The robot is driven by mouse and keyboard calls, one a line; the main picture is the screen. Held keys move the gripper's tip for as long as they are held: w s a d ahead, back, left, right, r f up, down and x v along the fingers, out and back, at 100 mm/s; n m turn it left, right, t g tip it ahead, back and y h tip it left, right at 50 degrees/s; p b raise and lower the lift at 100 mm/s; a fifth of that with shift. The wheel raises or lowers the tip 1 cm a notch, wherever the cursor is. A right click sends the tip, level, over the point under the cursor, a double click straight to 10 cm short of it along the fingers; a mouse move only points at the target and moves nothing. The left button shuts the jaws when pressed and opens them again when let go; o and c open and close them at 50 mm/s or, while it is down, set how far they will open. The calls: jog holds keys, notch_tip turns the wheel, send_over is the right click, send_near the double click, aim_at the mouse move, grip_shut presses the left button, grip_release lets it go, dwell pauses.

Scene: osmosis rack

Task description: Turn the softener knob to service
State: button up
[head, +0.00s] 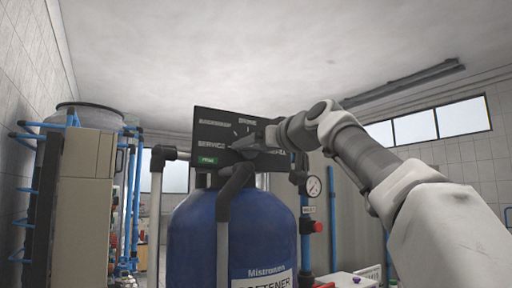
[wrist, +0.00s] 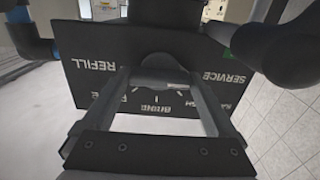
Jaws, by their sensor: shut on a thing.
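The softener's black control panel (head: 225,118) sits on top of the blue tank, with white labels for backwash, brine, service and refill. Service is on the left in the head view. In the wrist view the panel (wrist: 75,75) appears upside down, with service at right and refill at left. My gripper (head: 250,140) reaches in from the right to the panel's middle. In the wrist view my gripper (wrist: 162,80) is shut on the grey knob (wrist: 161,62) at the dial's centre. The fingers hide part of the knob, and I cannot tell where it points.
The blue softener tank (head: 240,230) stands below the panel, with black pipes (head: 235,185) in front. A pressure gauge (head: 313,186) is to its right. A beige cabinet (head: 85,210) and blue pipes stand at left.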

jog(key=o, duration=1)
jog(key=b+v, duration=0.4)
jog(key=v, duration=1.3)
jog(key=shift+s+d, duration=0.2)
